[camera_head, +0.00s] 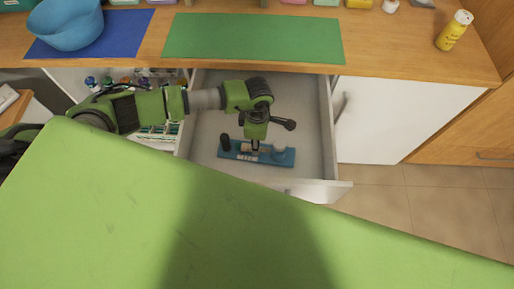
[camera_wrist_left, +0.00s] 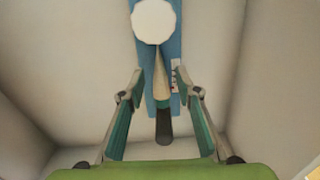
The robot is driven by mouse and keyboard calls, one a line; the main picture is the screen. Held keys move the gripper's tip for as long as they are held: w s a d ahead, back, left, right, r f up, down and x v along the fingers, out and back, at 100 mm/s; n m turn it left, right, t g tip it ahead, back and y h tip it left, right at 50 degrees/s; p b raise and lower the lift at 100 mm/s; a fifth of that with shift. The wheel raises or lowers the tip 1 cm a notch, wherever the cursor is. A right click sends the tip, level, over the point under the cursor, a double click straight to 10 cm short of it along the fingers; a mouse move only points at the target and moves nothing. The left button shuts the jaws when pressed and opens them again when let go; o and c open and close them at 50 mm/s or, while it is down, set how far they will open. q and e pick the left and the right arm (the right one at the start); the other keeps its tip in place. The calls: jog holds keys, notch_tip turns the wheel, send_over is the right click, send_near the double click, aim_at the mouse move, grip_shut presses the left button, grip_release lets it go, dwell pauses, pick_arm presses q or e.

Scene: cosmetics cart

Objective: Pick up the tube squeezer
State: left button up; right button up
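The tube squeezer (camera_head: 272,158) is a flat blue board lying in the open drawer. It has a dark knob at its left end and a white round part near its right end. In the left wrist view the squeezer (camera_wrist_left: 172,50) runs away from me, with the white round part far and the dark knob near. My left gripper (camera_head: 255,149) points down over the middle of the squeezer. In the left wrist view its fingers (camera_wrist_left: 160,78) are apart, one on each side of the board. I cannot tell whether they touch it. My right gripper is not in view.
Bottles stand in an open compartment left of the drawer.

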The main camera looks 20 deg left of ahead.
pick_arm(q)
jog(key=shift+f, duration=1.45)
jog(key=shift+r, duration=0.1)
grip_shut()
